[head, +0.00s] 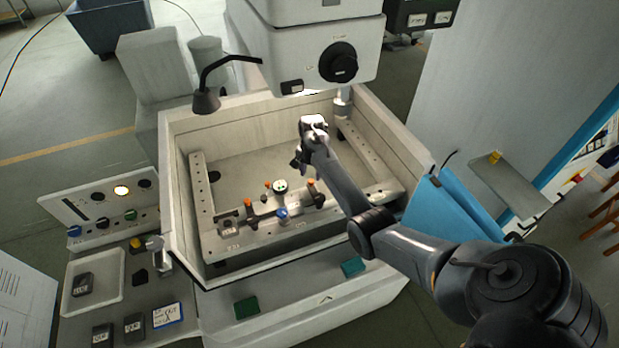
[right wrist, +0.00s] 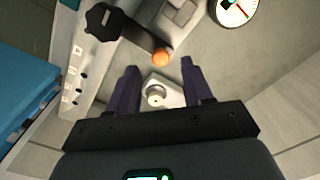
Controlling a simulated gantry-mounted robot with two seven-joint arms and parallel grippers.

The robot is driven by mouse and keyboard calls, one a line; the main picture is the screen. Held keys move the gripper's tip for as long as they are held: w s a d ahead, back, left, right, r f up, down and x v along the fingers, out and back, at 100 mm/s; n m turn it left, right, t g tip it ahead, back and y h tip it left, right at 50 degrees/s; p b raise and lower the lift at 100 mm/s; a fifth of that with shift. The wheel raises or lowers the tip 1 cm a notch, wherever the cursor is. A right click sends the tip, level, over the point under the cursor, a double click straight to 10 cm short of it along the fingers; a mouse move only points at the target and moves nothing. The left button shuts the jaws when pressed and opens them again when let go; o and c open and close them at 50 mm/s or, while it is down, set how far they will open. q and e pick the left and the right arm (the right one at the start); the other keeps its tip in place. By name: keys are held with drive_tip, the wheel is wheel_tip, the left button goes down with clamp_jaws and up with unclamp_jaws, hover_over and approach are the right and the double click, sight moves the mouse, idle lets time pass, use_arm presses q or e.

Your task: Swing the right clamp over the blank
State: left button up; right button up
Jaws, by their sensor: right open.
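The right clamp shows in the right wrist view as a dark arm from a black knob (right wrist: 103,20) to an orange ball tip (right wrist: 160,57). In the head view its orange tip (head: 311,182) stands at the right end of the fixture on the front rail. My right gripper (head: 297,164) is over the tank, just behind this clamp. In the right wrist view its fingers (right wrist: 160,78) are apart, with the orange tip just beyond them and nothing gripped. I cannot clearly make out the blank. My left gripper is not in view.
A pale block with a round metal button (right wrist: 155,95) shows between the fingers. A dial gauge (head: 280,186), a blue knob (head: 282,213) and other orange tips crowd the front rail (head: 345,205). A lamp (head: 206,100) and the machine head (head: 310,55) overhang the tank.

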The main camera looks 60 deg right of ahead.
sight(311, 181)
drive_tip(key=shift+f, duration=1.8)
clamp_jaws()
